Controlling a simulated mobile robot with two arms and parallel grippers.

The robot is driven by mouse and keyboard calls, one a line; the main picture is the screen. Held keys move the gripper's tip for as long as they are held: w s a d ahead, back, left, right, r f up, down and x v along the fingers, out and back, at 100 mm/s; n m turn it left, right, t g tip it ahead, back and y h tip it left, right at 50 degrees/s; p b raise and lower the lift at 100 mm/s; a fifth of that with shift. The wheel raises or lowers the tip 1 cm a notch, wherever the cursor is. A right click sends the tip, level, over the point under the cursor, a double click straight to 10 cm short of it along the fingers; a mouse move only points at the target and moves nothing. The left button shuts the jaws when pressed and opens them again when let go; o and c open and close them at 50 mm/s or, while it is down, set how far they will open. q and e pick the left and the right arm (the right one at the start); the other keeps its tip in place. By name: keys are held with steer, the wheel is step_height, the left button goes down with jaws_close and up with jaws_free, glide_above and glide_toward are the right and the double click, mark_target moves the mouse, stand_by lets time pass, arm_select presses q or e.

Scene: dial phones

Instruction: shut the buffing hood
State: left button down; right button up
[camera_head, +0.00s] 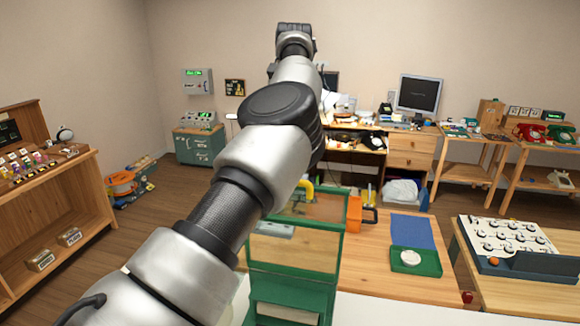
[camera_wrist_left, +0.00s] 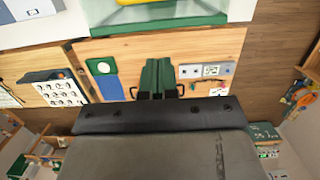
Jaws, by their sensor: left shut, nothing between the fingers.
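The buffing hood, a green-framed box with clear panes (camera_head: 293,252), stands at the front of the wooden table in the head view, partly behind my left arm. A green edge, probably of the hood (camera_wrist_left: 160,24), crosses the top of the left wrist view, with yellow above it. How far the hood is open is not clear. My left arm rises across the head view, its fingers hidden there. In the left wrist view my left gripper (camera_wrist_left: 159,76) is shut and empty, its fingers side by side over the tabletop, apart from the green edge. My right gripper is not in view.
Right of the hood are an orange object (camera_head: 354,215), a blue mat (camera_head: 413,231) and a green tray (camera_head: 429,265) with a white disc. A knobbed white board (camera_head: 505,238) is farther right. Shelves (camera_head: 55,215) stand at left, with open floor beside them.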

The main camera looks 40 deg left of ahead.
arm_select(q)
steer(key=f, duration=0.3)
steer(key=s+d+f, duration=0.1)
steer(key=f, duration=0.2)
steer(key=f+p, duration=0.1)
steer(key=f, duration=0.1)
steer(key=shift+s+d+f, duration=0.25)
steer(key=shift+s+f, duration=0.15)
steer(key=shift+s+d+f+p, duration=0.3)
steer(key=shift+s, duration=0.2)
steer(key=shift+s+d+f, duration=0.2)
steer(key=shift+f, duration=0.05)
steer(key=shift+s+f, duration=0.1)
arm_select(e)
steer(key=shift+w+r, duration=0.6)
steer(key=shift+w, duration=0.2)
arm_select(q)
steer(key=shift+a, duration=0.1)
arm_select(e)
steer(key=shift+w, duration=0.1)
